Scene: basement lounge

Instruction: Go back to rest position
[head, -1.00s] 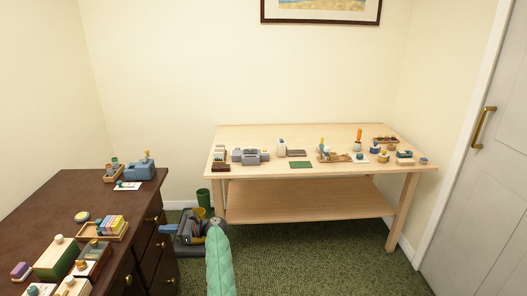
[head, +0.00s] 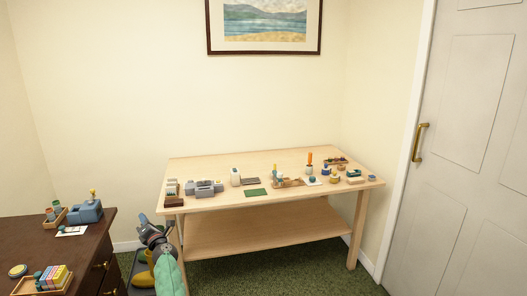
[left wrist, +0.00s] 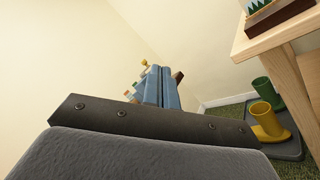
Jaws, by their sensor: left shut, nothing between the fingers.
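My left gripper (head: 143,222) shows at the lower left of the head view, at the end of my green-sleeved arm. It is raised in the gap between the dark dresser and the light wooden table. In the left wrist view its fingers (left wrist: 161,88) are together with nothing between them. It looks clear of the table and dresser. My right gripper is in neither view.
The light wooden table (head: 250,230) holds several small items. The dark dresser (head: 30,246) at left bears a blue-grey box (head: 86,212) and a wooden tray (head: 62,288). Yellow boots (left wrist: 268,130) stand on a floor tray. A grey door (head: 470,150) is at right.

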